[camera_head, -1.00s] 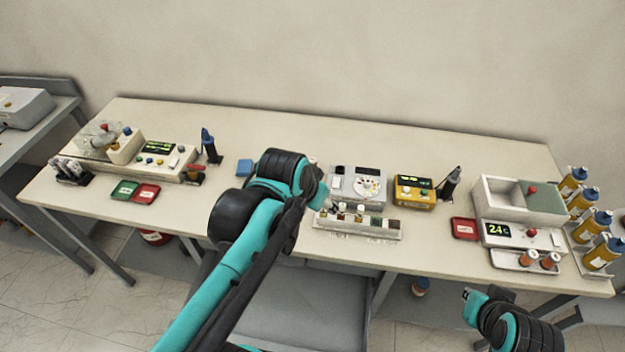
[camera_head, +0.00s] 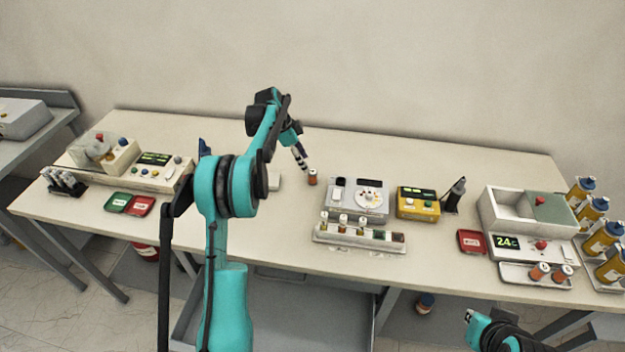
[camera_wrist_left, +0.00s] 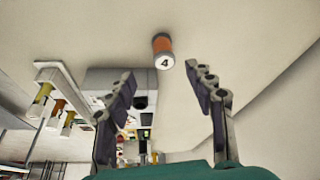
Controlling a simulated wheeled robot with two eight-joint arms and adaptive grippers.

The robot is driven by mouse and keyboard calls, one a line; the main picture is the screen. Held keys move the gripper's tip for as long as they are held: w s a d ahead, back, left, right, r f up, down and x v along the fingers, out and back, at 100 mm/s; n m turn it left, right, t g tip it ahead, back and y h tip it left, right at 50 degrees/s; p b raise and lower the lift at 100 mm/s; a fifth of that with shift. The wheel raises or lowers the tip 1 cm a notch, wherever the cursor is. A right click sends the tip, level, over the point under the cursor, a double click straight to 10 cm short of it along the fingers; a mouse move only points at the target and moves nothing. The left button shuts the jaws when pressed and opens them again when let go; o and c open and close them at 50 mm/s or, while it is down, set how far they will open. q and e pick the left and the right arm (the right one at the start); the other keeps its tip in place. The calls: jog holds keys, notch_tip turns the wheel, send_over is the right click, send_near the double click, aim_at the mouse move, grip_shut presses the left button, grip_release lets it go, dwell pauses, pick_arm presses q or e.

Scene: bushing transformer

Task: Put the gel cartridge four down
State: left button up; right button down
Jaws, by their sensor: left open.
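The gel cartridge four (camera_head: 312,178) is a small orange cylinder with a pale cap. It stands upright on the bench, left of the grey device. In the left wrist view the cartridge (camera_wrist_left: 162,50) shows a "4" on its cap and lies beyond and between my fingertips, apart from both. My left gripper (camera_head: 304,165) is open and empty, close beside the cartridge; its spread fingers also show in the left wrist view (camera_wrist_left: 166,88).
A grey device with a round dial (camera_head: 357,200) and a rack of vials (camera_head: 360,236) stand right of the cartridge. A yellow box (camera_head: 418,203) is further right. The bench behind the cartridge is clear.

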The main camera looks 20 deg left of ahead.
aim_at(312, 174)
pick_arm(q)
jog(key=x, duration=0.3)
jog(key=b+x, duration=0.1)
jog(key=x, duration=0.2)
jog(key=b+x, duration=0.1)
jog(key=x, duration=0.2)
jog(key=shift+w+a, duration=0.25)
jog(key=shift+a, duration=0.05)
jog(key=shift+r, duration=0.1)
jog(key=shift+c, duration=1)
grip_shut()
